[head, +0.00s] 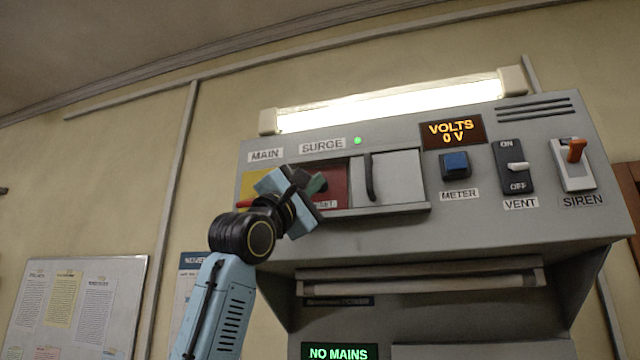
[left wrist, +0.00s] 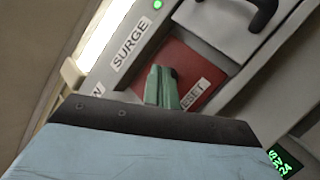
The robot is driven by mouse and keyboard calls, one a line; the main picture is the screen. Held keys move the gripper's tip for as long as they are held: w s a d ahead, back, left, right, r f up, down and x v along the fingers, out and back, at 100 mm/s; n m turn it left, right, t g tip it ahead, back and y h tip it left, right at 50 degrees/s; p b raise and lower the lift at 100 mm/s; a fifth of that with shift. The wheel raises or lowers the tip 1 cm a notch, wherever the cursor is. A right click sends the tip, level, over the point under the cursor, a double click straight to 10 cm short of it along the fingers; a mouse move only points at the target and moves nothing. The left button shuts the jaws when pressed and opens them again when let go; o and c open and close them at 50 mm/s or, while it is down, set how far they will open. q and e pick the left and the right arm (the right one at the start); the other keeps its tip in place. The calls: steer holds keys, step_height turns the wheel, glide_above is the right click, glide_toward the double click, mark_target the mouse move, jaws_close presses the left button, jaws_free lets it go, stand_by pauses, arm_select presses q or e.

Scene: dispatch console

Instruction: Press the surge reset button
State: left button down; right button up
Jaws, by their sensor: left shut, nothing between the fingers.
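The surge section is a red recessed panel (head: 336,172) under the SURGE label (head: 322,146), with a RESET label partly showing. It also appears in the left wrist view (left wrist: 188,65). A grey sliding cover (head: 400,177) with a black handle stands to the right of the red panel, leaving it exposed. My left gripper (head: 318,184) is shut and empty, its greenish fingertips in front of the red panel. In the left wrist view the fingertips (left wrist: 161,86) overlap the panel beside the RESET label (left wrist: 195,94). The button itself is hidden behind them; contact cannot be told.
A green lamp (head: 357,141) is lit beside the SURGE label. A yellow panel (head: 252,186) lies left under MAIN. To the right are the blue METER button (head: 455,165), VENT switch (head: 516,167) and SIREN lever (head: 574,160). A ledge bar (head: 420,278) juts out below.

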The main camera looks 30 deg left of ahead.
arm_select(q)
steer(key=shift+y, duration=0.3)
steer(key=shift+s+d+b, duration=0.15)
steer(key=shift+s+b, duration=0.45)
steer(key=shift+s, duration=0.15)
steer(key=shift+f, duration=0.1)
steer(key=shift+s+d+b, duration=0.2)
steer(key=shift+s+b, duration=0.3)
steer(key=shift+s, duration=0.3)
steer(key=shift+s+d+b, duration=0.2)
steer(key=shift+s+b, duration=0.25)
steer(key=shift+s, duration=0.35)
steer(key=shift+s+d+b, duration=0.2)
steer(key=shift+s+b, duration=0.3)
steer(key=shift+s, duration=0.3)
